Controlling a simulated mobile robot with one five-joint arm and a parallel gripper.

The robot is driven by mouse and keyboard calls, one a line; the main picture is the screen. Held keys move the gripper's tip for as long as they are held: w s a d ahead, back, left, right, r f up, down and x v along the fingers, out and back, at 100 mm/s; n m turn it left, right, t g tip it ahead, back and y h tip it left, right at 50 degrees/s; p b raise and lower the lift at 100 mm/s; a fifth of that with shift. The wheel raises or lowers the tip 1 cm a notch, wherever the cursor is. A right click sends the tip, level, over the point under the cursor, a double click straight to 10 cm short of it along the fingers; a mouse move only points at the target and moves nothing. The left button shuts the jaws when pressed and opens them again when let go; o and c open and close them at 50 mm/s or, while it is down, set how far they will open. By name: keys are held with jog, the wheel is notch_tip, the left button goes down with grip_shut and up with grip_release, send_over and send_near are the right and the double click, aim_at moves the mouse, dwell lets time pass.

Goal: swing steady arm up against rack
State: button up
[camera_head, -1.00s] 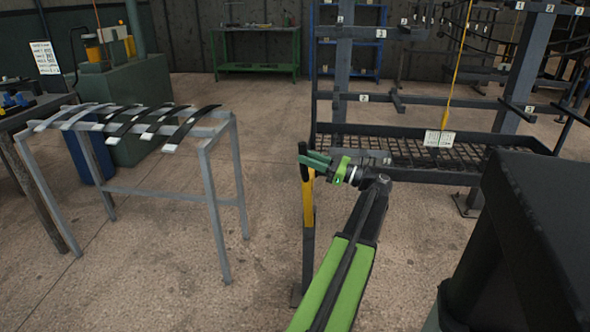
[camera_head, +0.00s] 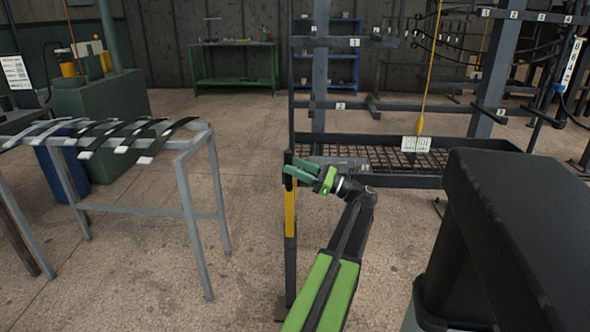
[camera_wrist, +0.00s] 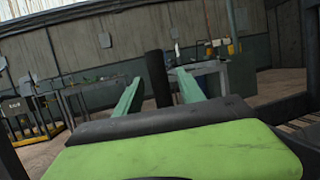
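An upright bar with a black top and a yellow section, seemingly the steady arm (camera_head: 290,212), stands left of my gripper in the head view. Its dark lower part runs down to a small foot on the floor. My gripper (camera_head: 298,175) is at its black top, with green fingers pointing left. In the wrist view the black top (camera_wrist: 157,78) stands between my gripper's two fingers (camera_wrist: 158,85), with narrow gaps showing on both sides. The fingers look open around it; contact is not clear. The dark rack (camera_head: 318,70) stands behind, apart from the bar.
A grey metal table (camera_head: 150,216) with several curved leaf springs stands at left. A mesh tray (camera_head: 450,180) forms the rack's lower front. A large black box-like shape (camera_head: 520,240) fills the lower right. Floor is clear between the table and the bar.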

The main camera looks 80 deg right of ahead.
jog(key=b+v, duration=0.5)
jog(key=v, duration=1.2)
jog(key=shift+s, duration=0.2)
jog(key=shift+f, duration=0.1)
